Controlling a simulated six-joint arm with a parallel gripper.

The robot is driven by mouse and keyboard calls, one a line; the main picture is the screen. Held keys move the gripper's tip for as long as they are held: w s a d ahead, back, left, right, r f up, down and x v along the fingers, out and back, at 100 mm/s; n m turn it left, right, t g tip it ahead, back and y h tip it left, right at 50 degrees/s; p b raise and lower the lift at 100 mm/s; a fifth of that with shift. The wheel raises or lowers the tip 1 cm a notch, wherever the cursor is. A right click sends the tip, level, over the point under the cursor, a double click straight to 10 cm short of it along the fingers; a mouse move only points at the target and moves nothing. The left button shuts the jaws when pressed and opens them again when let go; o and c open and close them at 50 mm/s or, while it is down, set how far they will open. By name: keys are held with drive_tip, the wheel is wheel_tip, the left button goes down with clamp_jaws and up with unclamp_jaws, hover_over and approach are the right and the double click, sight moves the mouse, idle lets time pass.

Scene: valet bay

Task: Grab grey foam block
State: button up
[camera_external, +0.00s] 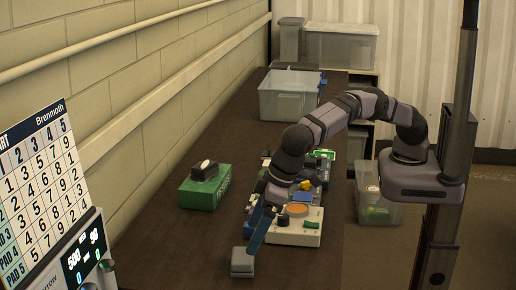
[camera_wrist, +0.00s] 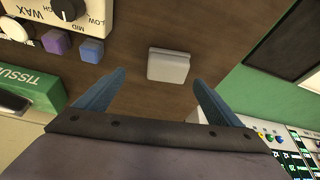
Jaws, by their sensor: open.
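The grey foam block (camera_external: 242,262) sits on the dark brown table near its front end in the external view. In the wrist view the block (camera_wrist: 168,66) lies flat, ahead of the fingertips and roughly between their lines. My gripper (camera_external: 258,240) reaches down and forward with its blue fingers just behind and above the block. In the wrist view my gripper (camera_wrist: 158,84) has its two blue fingers spread apart with nothing between them. The fingers look apart from the block.
A green tissue box (camera_external: 204,186) stands to the left. A white control box with knobs (camera_external: 297,232) is close to the right of my gripper. A clear bin (camera_external: 288,97) stands farther back. A number board (camera_external: 38,185) is at the left front. Bare table surrounds the block.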

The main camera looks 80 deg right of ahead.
sight(246, 256)
drive_tip(key=shift+w+a+f+p, duration=0.15)
drive_tip(key=shift+a+f+p, duration=0.1)
drive_tip(key=shift+f+p, duration=0.25)
drive_tip(key=shift+w+a+f+p, duration=0.2)
drive_tip(key=shift+f+p, duration=0.1)
drive_tip(key=shift+f, duration=0.35)
drive_tip(key=shift+w+a+f+p, duration=0.1)
drive_tip(key=shift+a+f+p, duration=0.15)
drive_tip(key=shift+f+p, duration=0.25)
drive_tip(key=shift+p+x, duration=0.75)
drive_tip(key=shift+x, duration=1.25)
drive_tip(key=shift+s+a, duration=0.1)
drive_tip(key=c, duration=1.1)
